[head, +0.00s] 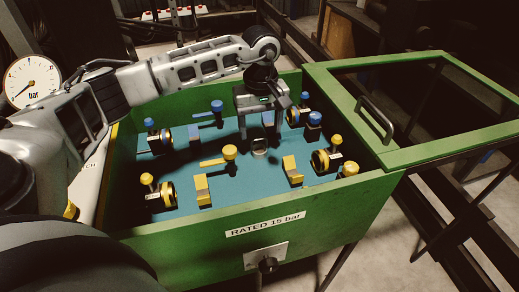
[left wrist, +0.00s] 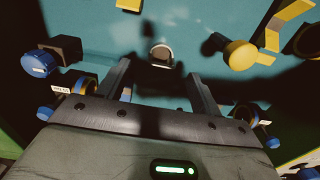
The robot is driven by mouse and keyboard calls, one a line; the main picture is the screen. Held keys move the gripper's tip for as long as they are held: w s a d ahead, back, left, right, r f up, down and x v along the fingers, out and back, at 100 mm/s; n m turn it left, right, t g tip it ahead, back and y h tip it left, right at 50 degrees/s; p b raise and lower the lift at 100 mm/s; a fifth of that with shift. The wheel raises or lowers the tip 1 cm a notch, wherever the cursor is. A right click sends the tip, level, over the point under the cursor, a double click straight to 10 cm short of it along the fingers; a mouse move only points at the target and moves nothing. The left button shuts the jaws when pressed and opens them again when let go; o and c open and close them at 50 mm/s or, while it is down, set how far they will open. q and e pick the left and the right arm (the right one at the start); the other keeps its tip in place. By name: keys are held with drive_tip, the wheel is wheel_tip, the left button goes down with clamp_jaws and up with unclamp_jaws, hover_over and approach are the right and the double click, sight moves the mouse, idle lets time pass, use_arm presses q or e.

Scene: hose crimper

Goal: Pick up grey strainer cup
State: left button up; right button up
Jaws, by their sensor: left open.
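The grey strainer cup (head: 260,149) is a small, pale-rimmed round cup on the teal floor of the green box. It also shows in the left wrist view (left wrist: 161,54), upper middle, just beyond the fingertips. My left gripper (head: 256,130) points down over the box, above and slightly behind the cup. In the left wrist view the two fingers of my left gripper (left wrist: 161,75) are spread apart with nothing between them. I cannot tell the exact height of the fingertips above the floor. My right gripper is not in view.
The green box (head: 318,206) has raised walls and an open lid with a handle (head: 376,119) on the right. Several blue-capped and yellow-capped fittings stand around the cup. A yellow-handled valve (head: 229,153) is close on its left. A pressure gauge (head: 32,82) stands far left.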

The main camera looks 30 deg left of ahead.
sight(259, 148)
use_arm(q)
drive_tip(key=shift+a+f+p, duration=0.15)
drive_tip(key=shift+f+p, duration=0.35)
drive_tip(key=shift+f, duration=2.55)
drive_tip(key=c, duration=1.1)
